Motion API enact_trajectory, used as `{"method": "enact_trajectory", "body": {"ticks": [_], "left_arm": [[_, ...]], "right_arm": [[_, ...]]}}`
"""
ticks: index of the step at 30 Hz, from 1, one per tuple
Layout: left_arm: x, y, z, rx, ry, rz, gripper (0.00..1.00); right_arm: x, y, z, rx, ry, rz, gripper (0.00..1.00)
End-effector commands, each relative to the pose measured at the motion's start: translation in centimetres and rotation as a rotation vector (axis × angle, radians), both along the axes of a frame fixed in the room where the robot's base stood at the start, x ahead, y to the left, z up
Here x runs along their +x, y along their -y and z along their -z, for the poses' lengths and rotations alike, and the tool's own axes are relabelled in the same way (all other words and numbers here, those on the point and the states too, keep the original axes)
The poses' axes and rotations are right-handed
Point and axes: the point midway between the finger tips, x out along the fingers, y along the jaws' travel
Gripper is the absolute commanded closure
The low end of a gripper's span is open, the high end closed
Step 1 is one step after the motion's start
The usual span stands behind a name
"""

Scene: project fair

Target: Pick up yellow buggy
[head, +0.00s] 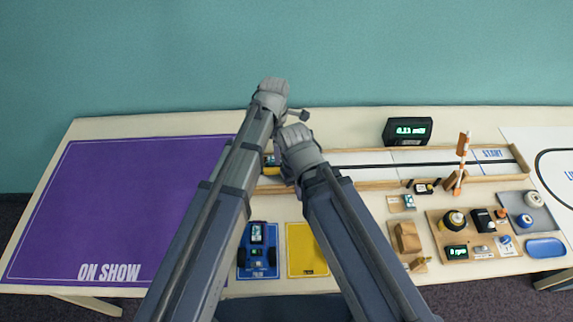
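A small yellow and dark object, which looks like the yellow buggy (270,165), shows in the head view on the wooden-edged track (350,161), at its left end. My arms hide most of it. My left gripper (284,112) is at the end of the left arm, above and behind the buggy in the picture. My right gripper (294,142) is just to the right of the buggy and overlaps its edge. The fingers of both are hidden behind the wrists, so I cannot tell whether either touches the buggy.
A blue buggy (258,250) stands on a blue mat; the yellow mat (304,262) beside it is empty. The purple ON SHOW mat (110,210) is clear. A timer (407,131), striped barrier (463,150) and wooden parts board (440,218) lie right.

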Motion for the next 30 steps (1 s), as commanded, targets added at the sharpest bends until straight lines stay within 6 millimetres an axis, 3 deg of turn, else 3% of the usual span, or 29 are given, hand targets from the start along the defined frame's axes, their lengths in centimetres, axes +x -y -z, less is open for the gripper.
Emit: {"method": "enact_trajectory", "body": {"ticks": [6, 16, 25, 30], "left_arm": [[0.0, 0.0, 2.3, 0.0, 0.0, 0.001, 0.0], [0.0, 0.1, 3.1, 0.0, 0.0, 0.002, 0.0], [-0.1, 0.6, 6.8, 0.0, 0.0, 0.001, 0.0], [-0.1, 0.6, 7.7, 0.0, 0.0, 0.001, 0.0]], "right_arm": [[0.0, 0.0, 2.3, 0.0, 0.0, 0.0, 1.0], [0.0, 0.0, 3.1, 0.0, 0.0, 0.0, 1.0], [0.0, 0.0, 6.8, 0.0, 0.0, 0.0, 1.0], [0.0, 0.0, 7.6, 0.0, 0.0, 0.0, 1.0]]}}
